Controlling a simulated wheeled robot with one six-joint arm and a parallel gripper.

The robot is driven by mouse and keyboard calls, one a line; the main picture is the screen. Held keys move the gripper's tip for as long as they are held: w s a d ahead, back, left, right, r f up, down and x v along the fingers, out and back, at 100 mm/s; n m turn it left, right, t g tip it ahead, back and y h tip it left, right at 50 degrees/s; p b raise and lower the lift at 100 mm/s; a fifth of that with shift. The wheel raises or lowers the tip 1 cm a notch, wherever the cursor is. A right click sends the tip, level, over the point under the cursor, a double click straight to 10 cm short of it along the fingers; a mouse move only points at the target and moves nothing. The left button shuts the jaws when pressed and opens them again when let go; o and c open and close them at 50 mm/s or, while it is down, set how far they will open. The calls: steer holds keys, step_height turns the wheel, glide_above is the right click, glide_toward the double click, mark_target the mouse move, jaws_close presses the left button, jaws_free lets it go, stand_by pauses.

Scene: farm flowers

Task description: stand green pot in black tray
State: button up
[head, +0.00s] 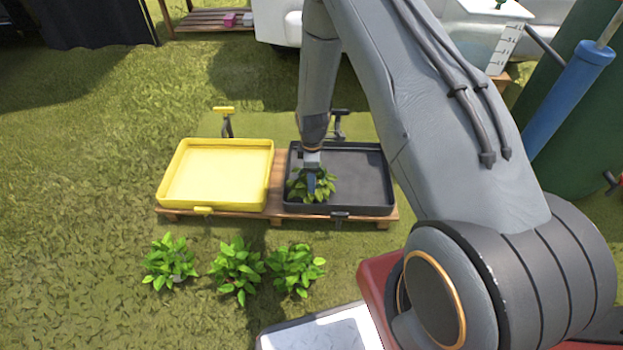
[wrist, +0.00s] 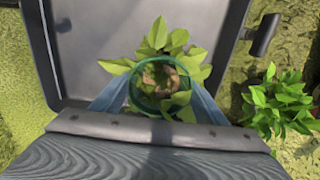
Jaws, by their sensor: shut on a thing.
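The black tray (head: 362,172) sits on the right half of a low wooden pallet. A leafy plant (head: 318,190) stands over the tray's left part, under my gripper (head: 311,178). In the wrist view the plant's round green pot (wrist: 136,96) is between the two blue fingers of my gripper (wrist: 158,98), which are shut on it. The pot is over the near part of the black tray (wrist: 100,45), close to its rim. Leaves hide the pot's base in the head view, so I cannot tell whether it touches the tray floor.
A yellow tray (head: 215,172) stands left of the black tray on the wooden pallet (head: 276,185) and looks empty. Three leafy plants (head: 237,268) stand on the grass in front. A blue cylinder (head: 568,98) is at the right. Open grass lies to the left.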

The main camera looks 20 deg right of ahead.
steer(key=shift+f, duration=0.15)
steer(key=o, duration=1.3)
steer(key=shift+c, duration=0.2)
step_height(320, 180, up, 12)
steer(key=p, duration=0.5)
steer(key=shift+r, duration=0.25)
steer(key=s+a+r+m, duration=0.2)
steer(key=s+a+r, duration=0.5)
steer(key=r, duration=0.4)
steer(key=s+a+r+m, duration=0.2)
steer(key=s+a+r, duration=0.3)
steer(key=a+r, duration=0.6)
steer(key=s+a+r+m, duration=0.1)
steer(key=s+r, duration=0.2)
steer(key=s, duration=0.4)
steer(key=s+r+m+y, duration=0.1)
steer(key=s+r, duration=0.3)
steer(key=s, duration=0.4)
steer(key=s+a+r+m, duration=0.1)
steer(key=s+r, duration=0.3)
steer(key=s, duration=0.4)
steer(key=shift+a+r+m, duration=0.2)
steer(key=shift+a+m, duration=0.1)
steer(key=shift+m, duration=0.3)
